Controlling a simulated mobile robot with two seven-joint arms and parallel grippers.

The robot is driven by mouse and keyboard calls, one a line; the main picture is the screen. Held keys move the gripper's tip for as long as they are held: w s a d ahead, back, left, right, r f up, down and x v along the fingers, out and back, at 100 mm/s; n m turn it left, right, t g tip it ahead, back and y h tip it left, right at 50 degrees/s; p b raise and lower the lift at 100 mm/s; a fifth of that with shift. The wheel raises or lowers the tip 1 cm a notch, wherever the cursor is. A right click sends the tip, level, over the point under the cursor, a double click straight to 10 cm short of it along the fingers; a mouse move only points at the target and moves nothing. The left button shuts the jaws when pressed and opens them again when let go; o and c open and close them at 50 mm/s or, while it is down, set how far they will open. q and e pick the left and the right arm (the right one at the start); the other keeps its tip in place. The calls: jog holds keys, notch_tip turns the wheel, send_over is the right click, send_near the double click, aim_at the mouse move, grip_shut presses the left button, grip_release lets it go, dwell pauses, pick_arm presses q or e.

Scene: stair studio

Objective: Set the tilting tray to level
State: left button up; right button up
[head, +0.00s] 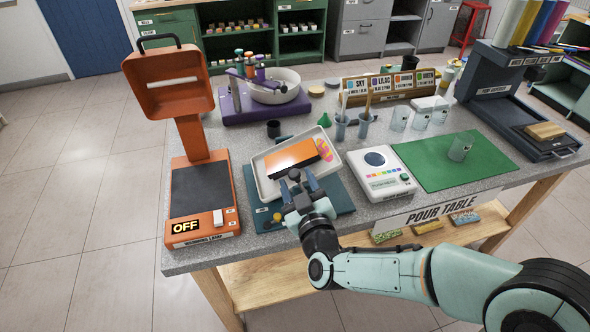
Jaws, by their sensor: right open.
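The tilting tray (266,190) is a white, shallow tray over a dark teal base (340,190), near the front of the table. It looks tilted against the base, though the exact slope is hard to tell. An orange block (291,157) and a pink-and-orange piece (323,150) lie in it. Small knobs (277,217) show at the base's front left. My right gripper (292,178) is open and empty at the tray's front edge, just in front of the orange block. It hides part of that edge; I cannot tell whether it touches. My left gripper is out of view.
An orange warming lamp (194,190) marked OFF stands left of the tray. A white scale (377,172) and a green mat (480,160) lie to the right. Cups with sticks (341,130) and a purple stand with a bowl (272,92) are behind.

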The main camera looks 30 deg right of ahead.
aim_at(299, 178)
jog(key=shift+x, duration=1.65)
grip_shut()
jog(key=shift+s+d+m+b, duration=0.1)
jog(key=shift+d+m+b, duration=0.3)
jog(key=shift+b, duration=0.1)
jog(key=d+m+b, duration=0.2)
jog(key=m+b, duration=0.1)
jog(key=shift+s+d+r, duration=0.1)
jog(key=shift+s+r, duration=0.1)
jog(key=shift+s, duration=0.1)
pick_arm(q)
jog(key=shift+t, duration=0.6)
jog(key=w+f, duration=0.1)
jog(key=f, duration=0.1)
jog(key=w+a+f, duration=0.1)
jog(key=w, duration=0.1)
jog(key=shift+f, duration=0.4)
pick_arm(e)
grip_release()
jog(key=shift+r, duration=0.1)
